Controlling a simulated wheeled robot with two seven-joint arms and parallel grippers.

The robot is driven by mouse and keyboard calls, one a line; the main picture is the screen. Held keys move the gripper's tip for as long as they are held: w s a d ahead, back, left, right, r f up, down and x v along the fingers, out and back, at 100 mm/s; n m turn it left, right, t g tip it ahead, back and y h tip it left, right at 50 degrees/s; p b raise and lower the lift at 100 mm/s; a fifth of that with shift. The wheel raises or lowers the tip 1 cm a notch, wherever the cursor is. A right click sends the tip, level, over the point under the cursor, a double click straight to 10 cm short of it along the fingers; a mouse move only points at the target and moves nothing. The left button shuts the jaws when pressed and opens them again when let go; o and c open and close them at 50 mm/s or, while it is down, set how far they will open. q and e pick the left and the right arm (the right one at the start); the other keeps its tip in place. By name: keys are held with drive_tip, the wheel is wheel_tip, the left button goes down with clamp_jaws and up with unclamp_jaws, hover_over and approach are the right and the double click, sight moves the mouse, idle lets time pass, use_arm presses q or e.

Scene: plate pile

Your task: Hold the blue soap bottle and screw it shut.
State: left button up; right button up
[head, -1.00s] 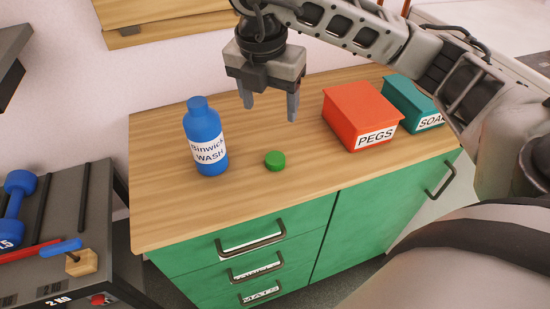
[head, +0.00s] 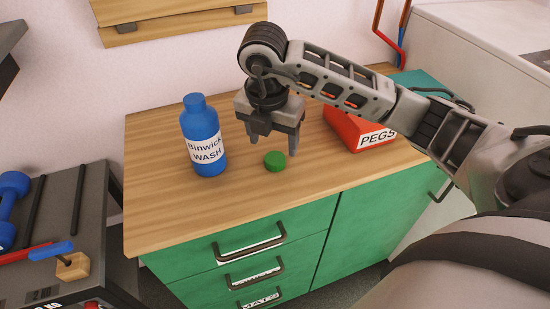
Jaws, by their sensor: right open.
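The blue soap bottle (head: 203,133) stands upright on the wooden counter top, with a white label reading "WASH". Its top is a blue neck, with no green cap on it. A green cap (head: 275,161) lies on the counter to the right of the bottle. My right gripper (head: 273,148) points down just above and behind the cap, open, with its fingers apart and nothing visible between them. The fingers look clear of the cap, though the exact gap is hard to tell. My left gripper is not in view.
The wooden counter (head: 165,205) tops a green cabinet with drawers. A red PEGS box (head: 357,131) stands right of the gripper, partly behind my arm. A dark rack (head: 65,215) with blue dumbbells stands at the left. The counter's front left is clear.

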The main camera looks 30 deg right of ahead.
sight(275, 158)
drive_tip(key=f, duration=0.4)
drive_tip(key=shift+d+f, duration=0.25)
drive_tip(key=c, duration=1)
